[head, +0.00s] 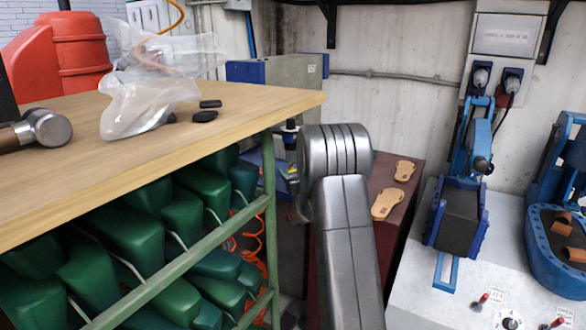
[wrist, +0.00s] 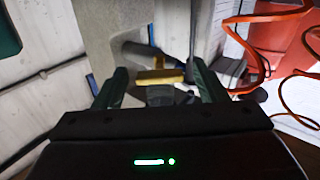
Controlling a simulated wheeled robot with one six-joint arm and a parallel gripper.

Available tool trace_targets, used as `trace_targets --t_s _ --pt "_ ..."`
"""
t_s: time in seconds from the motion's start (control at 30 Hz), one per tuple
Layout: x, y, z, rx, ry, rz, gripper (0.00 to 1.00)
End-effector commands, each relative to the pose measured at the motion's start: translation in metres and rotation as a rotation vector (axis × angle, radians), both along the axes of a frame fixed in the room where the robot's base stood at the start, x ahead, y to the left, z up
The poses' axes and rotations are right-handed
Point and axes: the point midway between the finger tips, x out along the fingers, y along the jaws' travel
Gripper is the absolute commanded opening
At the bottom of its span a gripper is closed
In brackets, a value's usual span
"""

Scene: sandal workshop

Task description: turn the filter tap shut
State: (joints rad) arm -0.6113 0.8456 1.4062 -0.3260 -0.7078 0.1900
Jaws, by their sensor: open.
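In the wrist view, a short yellow bar (wrist: 158,76) lies crosswise between the fingers of my gripper (wrist: 157,68). It looks like the tap's handle, with grey, pipe-like parts behind and below it. The two dark green fingers stand apart on either side of the bar, with gaps, so the gripper is open. I cannot tell how close the bar is in depth or which way the tap is set.
A wooden bench (head: 230,101) with a hammer (head: 45,128) and a clear plastic bag (head: 140,98) stands left of my arm. Green lasts (head: 125,240) fill the rack below. Orange hose (wrist: 285,97) loops at the wrist view's right. A sandal-topped cabinet (head: 407,215) stands right.

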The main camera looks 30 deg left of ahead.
Motion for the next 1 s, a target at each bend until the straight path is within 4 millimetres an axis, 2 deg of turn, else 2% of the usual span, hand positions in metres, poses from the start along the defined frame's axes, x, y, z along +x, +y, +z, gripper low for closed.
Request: trace_targets --t_s 0.2,0.53,0.57,0.77,1.0 --pt "0.013 0.013 0.000 -0.001 0.001 0.000 0.65" --pt "0.015 0.015 0.000 0.000 0.000 0.000 0.65" --pt "0.015 0.015 0.000 0.000 0.000 0.000 0.62" --pt "0.015 0.015 0.000 -0.001 -0.001 0.000 0.22" --pt "0.015 0.015 -0.002 0.023 0.023 0.000 0.21"
